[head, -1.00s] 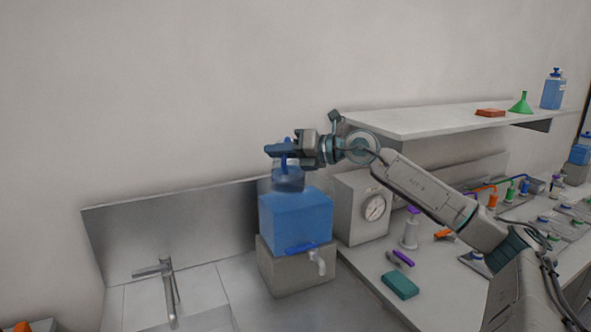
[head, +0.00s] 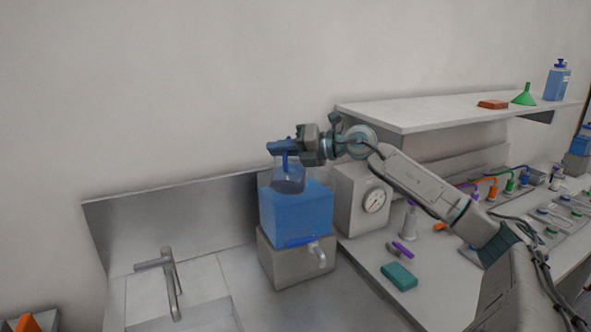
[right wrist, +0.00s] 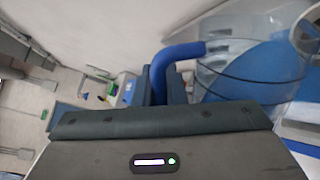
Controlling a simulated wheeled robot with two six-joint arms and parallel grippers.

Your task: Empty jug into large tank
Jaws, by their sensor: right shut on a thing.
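The jug (head: 288,176) is clear with a blue handle and hangs at the top of the large tank in the head view. My right gripper (head: 282,148) is shut on the jug's blue handle (right wrist: 172,66). The clear jug wall (right wrist: 240,80) and blue liquid show at the right of the right wrist view. I cannot tell how much of that liquid is in the jug. The large tank (head: 297,212) is a box of blue liquid on a grey stand (head: 290,265), with a blue-handled spigot. My left gripper is not in view.
A grey box with a dial (head: 361,202) stands just right of the tank. A white shelf (head: 430,119) lies behind my right arm. A sink with a tap (head: 171,280) is at the left. A teal block (head: 399,276) lies on the counter at the right.

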